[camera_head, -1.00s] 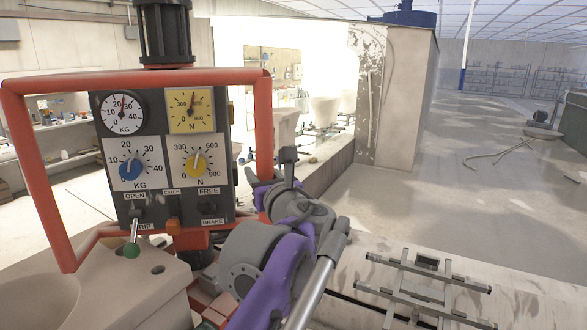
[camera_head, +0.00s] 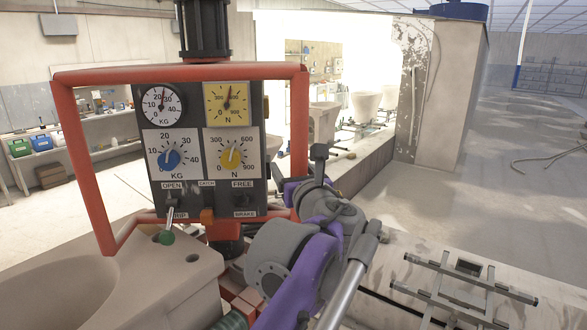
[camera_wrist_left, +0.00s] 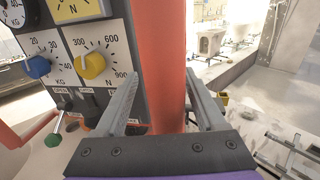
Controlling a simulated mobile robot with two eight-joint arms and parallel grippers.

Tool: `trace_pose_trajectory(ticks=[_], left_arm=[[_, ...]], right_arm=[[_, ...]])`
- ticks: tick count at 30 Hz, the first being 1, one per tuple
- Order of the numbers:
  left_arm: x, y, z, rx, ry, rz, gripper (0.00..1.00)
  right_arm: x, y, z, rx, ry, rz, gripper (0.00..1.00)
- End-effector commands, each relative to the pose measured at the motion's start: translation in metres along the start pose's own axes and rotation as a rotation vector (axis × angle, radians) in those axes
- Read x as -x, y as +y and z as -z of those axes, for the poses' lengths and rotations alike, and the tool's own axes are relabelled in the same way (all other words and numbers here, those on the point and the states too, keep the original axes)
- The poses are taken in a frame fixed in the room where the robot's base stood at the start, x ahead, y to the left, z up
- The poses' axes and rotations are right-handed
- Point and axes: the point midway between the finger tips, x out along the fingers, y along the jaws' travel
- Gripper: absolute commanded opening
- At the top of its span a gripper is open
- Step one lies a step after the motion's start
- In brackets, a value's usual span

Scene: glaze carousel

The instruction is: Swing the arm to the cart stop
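The red frame (camera_head: 84,165) surrounds a dark panel (camera_head: 200,182) with two gauges, a blue knob, a yellow knob and small levers. My left gripper (camera_head: 306,172) is at the frame's right upright. The lower end of the upright is hidden behind my gripper. I cannot make out a marked cart stop. My right gripper is not in view.
A pale basin (camera_head: 150,285) stands close below the panel at left. A grey slatted rack (camera_head: 455,292) lies on a pale surface at lower right. A wall pillar (camera_head: 440,100) stands behind it. Open floor (camera_head: 530,210) lies to the right.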

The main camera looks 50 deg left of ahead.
Motion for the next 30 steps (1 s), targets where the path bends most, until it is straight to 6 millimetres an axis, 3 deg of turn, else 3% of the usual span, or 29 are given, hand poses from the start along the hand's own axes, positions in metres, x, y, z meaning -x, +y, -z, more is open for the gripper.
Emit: trace_pose_trajectory(ticks=[8, 21, 30], left_arm=[[0.007, -0.001, 0.000, 0.000, 0.000, 0.002, 0.72], [0.086, -0.001, 0.001, 0.001, 0.001, 0.006, 0.72], [0.108, 0.000, 0.000, 0.000, 0.000, 0.002, 0.72]], right_arm=[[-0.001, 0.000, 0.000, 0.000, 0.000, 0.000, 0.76], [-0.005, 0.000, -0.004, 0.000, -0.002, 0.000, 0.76], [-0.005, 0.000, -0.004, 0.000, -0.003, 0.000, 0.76]])
